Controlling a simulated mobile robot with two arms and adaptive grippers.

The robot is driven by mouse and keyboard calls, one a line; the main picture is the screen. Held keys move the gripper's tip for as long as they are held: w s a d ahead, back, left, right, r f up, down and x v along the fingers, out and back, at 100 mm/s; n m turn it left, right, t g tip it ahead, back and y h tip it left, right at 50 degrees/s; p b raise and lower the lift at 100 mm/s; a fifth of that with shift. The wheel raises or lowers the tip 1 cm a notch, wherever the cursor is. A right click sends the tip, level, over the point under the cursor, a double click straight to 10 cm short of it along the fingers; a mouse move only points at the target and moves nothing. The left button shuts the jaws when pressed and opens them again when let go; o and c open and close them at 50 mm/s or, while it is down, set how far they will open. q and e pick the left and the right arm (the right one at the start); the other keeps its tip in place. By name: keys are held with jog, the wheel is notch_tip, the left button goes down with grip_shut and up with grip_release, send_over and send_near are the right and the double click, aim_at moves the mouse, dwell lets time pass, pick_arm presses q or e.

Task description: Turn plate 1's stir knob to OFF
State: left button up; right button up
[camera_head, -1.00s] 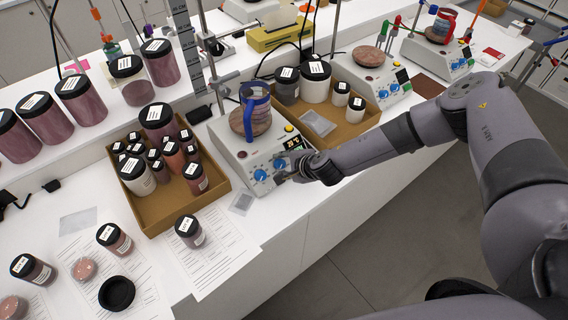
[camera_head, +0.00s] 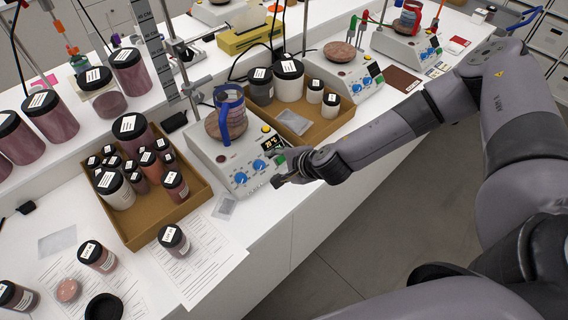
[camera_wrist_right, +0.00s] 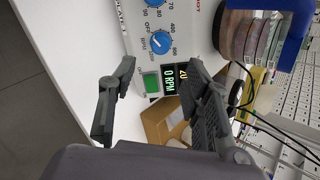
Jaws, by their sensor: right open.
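The nearest hot plate (camera_head: 213,155) carries two blue knobs on its sloping front. The stir knob (camera_head: 260,165), beside the display, has RPM and OFF markings in the right wrist view (camera_wrist_right: 161,42). Its display (camera_wrist_right: 170,79) reads 0 RPM. The exact pointer direction is hard to tell. The other blue knob (camera_head: 241,178) is left of it. My right gripper (camera_head: 276,169) is open and empty just right of the stir knob; in the wrist view its fingers (camera_wrist_right: 161,66) stand apart below the knob, over the display and a green patch. My left gripper is not in view.
A blue-handled beaker (camera_head: 231,108) stands on the plate's top. Cardboard trays of jars flank it, left (camera_head: 143,240) and right (camera_head: 325,128). A small flat packet (camera_head: 225,207) lies at the plate's front left corner. More hot plates stand farther right.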

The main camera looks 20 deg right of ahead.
jog(key=shift+v, duration=1.6)
